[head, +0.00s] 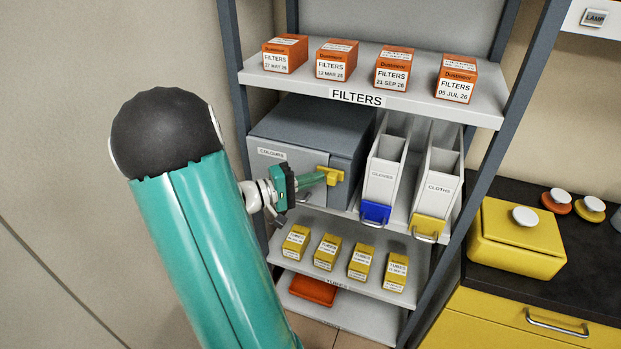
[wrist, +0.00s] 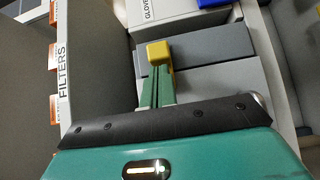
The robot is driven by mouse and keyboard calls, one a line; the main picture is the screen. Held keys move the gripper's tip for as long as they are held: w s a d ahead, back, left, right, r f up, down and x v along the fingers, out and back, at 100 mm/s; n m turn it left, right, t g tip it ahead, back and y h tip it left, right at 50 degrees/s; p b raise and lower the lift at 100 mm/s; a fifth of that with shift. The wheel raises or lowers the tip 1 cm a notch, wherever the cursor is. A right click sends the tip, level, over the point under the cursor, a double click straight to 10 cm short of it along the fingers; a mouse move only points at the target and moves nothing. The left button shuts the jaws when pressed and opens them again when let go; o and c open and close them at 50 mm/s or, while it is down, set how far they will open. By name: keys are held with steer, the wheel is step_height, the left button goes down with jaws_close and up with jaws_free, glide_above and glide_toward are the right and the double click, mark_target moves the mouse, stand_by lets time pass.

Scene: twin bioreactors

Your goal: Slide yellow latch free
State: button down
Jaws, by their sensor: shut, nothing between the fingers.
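The yellow latch (head: 331,175) sits on the front of a grey box (head: 295,135) on the middle shelf, near the seam on its right side. In the wrist view the latch (wrist: 158,50) shows as a yellow block just beyond my fingertips. My gripper (head: 318,179) is shut and empty, with its green fingers reaching from the left up to the latch. In the wrist view the gripper (wrist: 157,74) has its fingers together, in line with the latch. They look very near or touching; I cannot tell which. The fingers hide part of the latch.
White bins marked GLOVES (head: 383,175) and CLOTHS (head: 436,190) stand close to the right of the box. Orange filter boxes (head: 392,71) line the shelf above, yellow boxes (head: 328,251) the shelf below. A dark shelf post (head: 234,85) rises at the left.

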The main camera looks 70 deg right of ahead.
steer(key=shift+s+a, duration=0.15)
steer(key=shift+s, duration=0.9)
steer(key=shift+s+a, duration=0.1)
steer(key=shift+s, duration=0.9)
steer(key=shift+w, duration=0.1)
steer(key=shift+w+d, duration=0.1)
steer(key=shift+w, duration=0.2)
glide_toward(330, 181)
steer(key=w, duration=0.4)
steer(key=shift+w, duration=0.25)
